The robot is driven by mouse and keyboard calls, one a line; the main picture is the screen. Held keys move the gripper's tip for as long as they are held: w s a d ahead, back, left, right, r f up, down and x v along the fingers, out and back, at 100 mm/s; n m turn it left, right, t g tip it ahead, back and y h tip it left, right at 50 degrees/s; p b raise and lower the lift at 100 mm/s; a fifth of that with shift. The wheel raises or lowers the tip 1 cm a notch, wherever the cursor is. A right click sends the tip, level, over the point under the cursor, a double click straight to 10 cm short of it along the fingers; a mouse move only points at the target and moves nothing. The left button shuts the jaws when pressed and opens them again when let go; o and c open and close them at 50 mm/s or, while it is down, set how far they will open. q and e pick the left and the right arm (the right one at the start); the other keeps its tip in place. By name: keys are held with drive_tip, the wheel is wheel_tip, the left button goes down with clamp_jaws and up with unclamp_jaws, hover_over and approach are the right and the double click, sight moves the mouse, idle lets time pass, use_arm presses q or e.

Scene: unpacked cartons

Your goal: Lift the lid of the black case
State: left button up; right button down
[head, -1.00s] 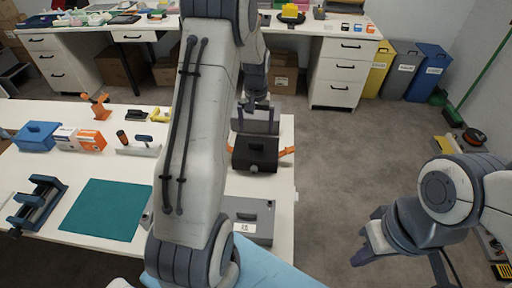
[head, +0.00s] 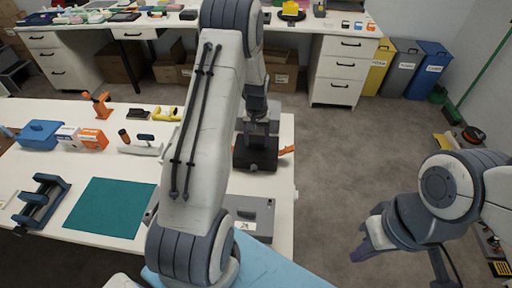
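The black case (head: 243,158) sits near the right edge of the white table in the head view. Its lid looks down, but my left gripper and arm cover much of its top. My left gripper (head: 258,138) points down at the top of the case. Its fingertips are hard to make out, and I cannot tell whether they touch the lid. An orange part (head: 287,150) shows at the case's right side. My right gripper (head: 362,243) hangs over the floor at the right, away from the table and case; its finger opening is unclear.
A grey case (head: 262,213) lies in front of the black case. A teal mat (head: 110,207), a dark vise-like tool (head: 40,203), a blue box (head: 40,134) and small cartons (head: 92,139) are to the left.

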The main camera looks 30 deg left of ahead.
sight(260, 143)
use_arm(q)
drive_tip(key=c, duration=0.4)
drive_tip(key=shift+c, duration=0.2)
drive_tip(key=shift+r, duration=0.5)
drive_tip(key=r, duration=0.2)
drive_tip(key=d+r+b, duration=0.1)
drive_tip(key=shift+d+r, duration=0.2)
drive_tip(key=shift+r, duration=0.2)
drive_tip(key=d+r+b, duration=0.2)
drive_tip(key=d+r, duration=0.4)
drive_tip(key=d, duration=0.4)
drive_tip(key=shift+s+d, duration=0.15)
drive_tip(key=shift+r, duration=0.15)
